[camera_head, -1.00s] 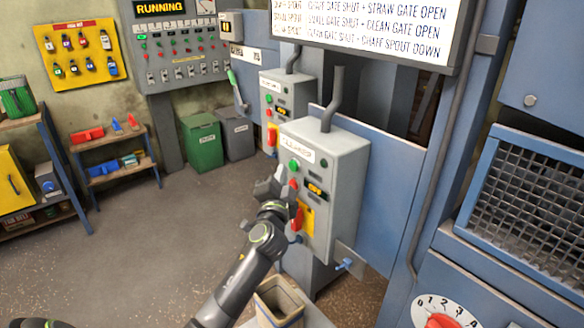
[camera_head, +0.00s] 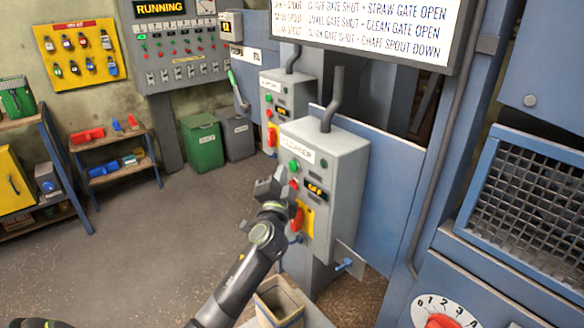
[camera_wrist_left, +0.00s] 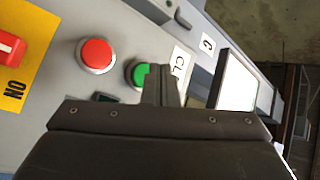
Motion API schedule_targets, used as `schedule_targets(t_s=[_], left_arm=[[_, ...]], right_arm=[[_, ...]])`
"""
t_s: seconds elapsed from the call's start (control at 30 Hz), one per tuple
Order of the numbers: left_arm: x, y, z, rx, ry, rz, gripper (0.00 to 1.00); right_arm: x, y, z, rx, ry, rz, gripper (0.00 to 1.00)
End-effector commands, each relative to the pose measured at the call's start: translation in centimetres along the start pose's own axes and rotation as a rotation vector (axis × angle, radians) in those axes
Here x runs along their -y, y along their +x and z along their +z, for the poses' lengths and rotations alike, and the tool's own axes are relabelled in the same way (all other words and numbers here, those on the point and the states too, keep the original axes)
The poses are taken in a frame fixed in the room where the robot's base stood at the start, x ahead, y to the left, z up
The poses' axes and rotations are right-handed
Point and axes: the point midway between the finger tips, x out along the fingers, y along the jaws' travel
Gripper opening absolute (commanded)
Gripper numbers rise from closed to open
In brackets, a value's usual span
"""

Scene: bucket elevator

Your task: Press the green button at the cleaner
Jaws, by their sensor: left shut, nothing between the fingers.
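The grey cleaner control box (camera_head: 345,165) stands at the middle of the head view with a label reading CLEANER. Its green button (camera_head: 294,164) sits above a red button (camera_head: 293,184). My left gripper (camera_head: 275,178) is shut and empty, just left of these buttons; a gap to the box seems to show. In the left wrist view, the shut fingers (camera_wrist_left: 162,85) overlap the right part of the green button (camera_wrist_left: 137,73). The red button (camera_wrist_left: 97,54) is clear, left of the fingers. Contact with the green button cannot be told. My right gripper is out of view.
A red switch (camera_head: 298,217) on a yellow plate is lower on the box, close to my wrist. A similar box (camera_head: 285,92) stands behind. An open bin (camera_head: 280,302) is below my arm. Floor to the left is free.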

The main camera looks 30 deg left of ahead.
Motion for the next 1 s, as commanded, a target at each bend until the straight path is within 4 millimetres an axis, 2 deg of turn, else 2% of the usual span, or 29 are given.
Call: schedule_targets(t_s=[1.0], left_arm=[[-0.41,0.59,-0.45,0.0,0.0,0.0,0.0]], right_arm=[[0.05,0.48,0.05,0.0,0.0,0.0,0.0]])
